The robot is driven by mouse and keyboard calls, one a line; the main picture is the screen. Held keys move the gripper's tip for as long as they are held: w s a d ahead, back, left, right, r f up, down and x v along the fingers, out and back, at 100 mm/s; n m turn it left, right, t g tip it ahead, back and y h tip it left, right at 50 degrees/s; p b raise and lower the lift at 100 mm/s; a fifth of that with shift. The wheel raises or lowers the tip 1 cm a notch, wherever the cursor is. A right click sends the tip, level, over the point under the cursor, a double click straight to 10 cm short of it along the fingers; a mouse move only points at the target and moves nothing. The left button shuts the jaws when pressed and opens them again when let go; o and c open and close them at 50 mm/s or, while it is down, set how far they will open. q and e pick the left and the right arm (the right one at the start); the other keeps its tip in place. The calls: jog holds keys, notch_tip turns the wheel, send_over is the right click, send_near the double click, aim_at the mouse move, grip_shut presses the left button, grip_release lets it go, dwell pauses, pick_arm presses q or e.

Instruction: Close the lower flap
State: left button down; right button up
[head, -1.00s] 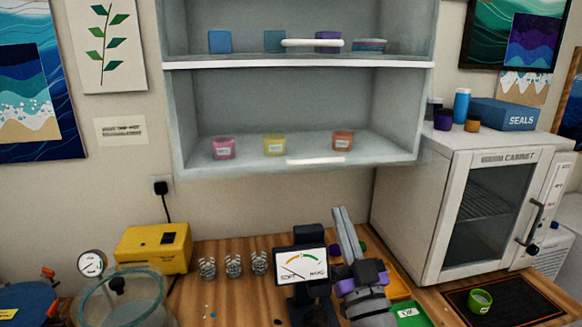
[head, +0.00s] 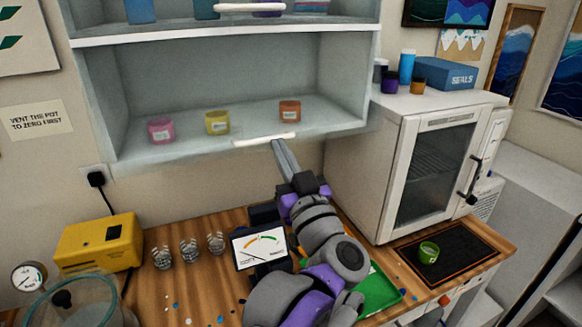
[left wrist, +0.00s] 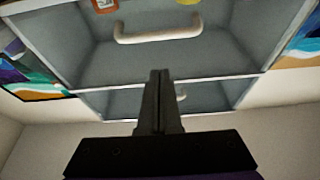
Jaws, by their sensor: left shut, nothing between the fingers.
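The lower compartment of the grey wall cabinet (head: 100,98) shows its inside and several jars; its white bar handle (head: 264,140) lies along the lower front. I cannot make out the flap panel or its angle. My left gripper (head: 277,143) is shut and empty, its fingertips overlapping the handle's right part in the head view; contact cannot be told. In the left wrist view the shut fingers (left wrist: 160,73) point at the cabinet, apart in the picture from the nearer white handle (left wrist: 158,35). My right gripper is out of view.
An upper handle (head: 250,8) crosses the upper compartment. A white vacuum cabinet (head: 385,165) stands right of my arm. A gauge (head: 260,247), glass cups (head: 190,250) and a yellow box (head: 98,247) stand on the bench. Open air lies before the shelf's left part.

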pick_arm(q)
jog(key=w, duration=0.1)
jog(key=w+a+f, duration=0.1)
jog(key=w, duration=0.2)
jog(key=shift+a+f, duration=0.2)
jog(key=w+a+f+t, duration=0.1)
jog(key=w+f, duration=0.1)
jog(key=w, duration=0.3)
jog(key=shift+w+a+f+b, duration=0.15)
jog(key=shift+a+f+b, duration=0.1)
jog(key=shift+a+b, duration=0.2)
